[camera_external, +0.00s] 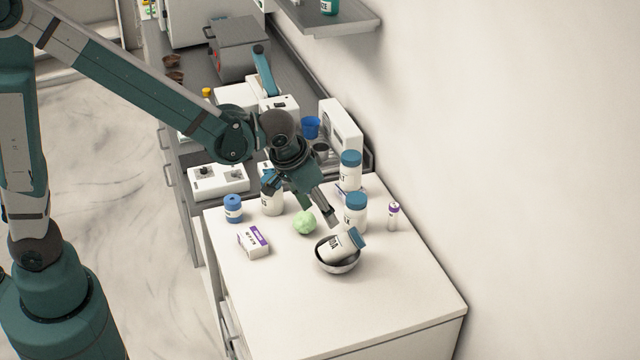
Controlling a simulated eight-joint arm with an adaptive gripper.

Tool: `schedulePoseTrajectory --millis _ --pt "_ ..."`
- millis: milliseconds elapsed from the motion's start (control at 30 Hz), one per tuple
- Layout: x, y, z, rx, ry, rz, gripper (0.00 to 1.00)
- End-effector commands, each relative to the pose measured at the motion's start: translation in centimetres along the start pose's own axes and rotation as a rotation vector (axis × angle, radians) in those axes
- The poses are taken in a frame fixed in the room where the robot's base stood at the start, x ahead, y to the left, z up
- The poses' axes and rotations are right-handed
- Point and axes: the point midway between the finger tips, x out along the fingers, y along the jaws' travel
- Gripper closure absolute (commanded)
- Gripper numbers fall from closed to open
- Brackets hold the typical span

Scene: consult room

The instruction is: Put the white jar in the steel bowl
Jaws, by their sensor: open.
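A white jar (339,246) with a blue lid and dark lettering lies tilted in the steel bowl (340,268), its lid end leaning up to the right over the rim. The bowl stands on the white counter. My gripper (328,215) is open just above and behind the jar, pointing down toward it. It looks clear of the jar, with no thing visible between its fingers. The far finger is partly hidden from this side.
Other white jars with blue lids stand close by, one right of my gripper (355,213), one behind it (350,172) and one to its left (271,203). The counter's front is clear.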

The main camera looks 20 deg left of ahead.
Motion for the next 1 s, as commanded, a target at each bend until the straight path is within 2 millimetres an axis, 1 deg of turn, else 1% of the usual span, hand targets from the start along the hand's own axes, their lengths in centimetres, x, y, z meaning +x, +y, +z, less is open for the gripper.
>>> schedulePoseTrajectory --millis 167,267,367,467,667,800,1000 --pt "-0.3 -0.7 0.0 -0.006 0.002 -0.002 0.48" --pt "-0.8 -1.8 0.0 -0.015 0.005 -0.004 0.48" --pt "-1.7 -3.7 0.1 -0.032 0.01 -0.008 0.48" --pt "-2.9 -6.2 0.3 -0.053 0.017 -0.014 0.48" --pt "-5.8 -12.0 1.3 -0.103 0.037 -0.029 0.48" --pt "-7.9 -15.9 2.4 -0.139 0.051 -0.043 0.48" --pt "-10.7 -21.0 4.6 -0.191 0.073 -0.062 0.48"
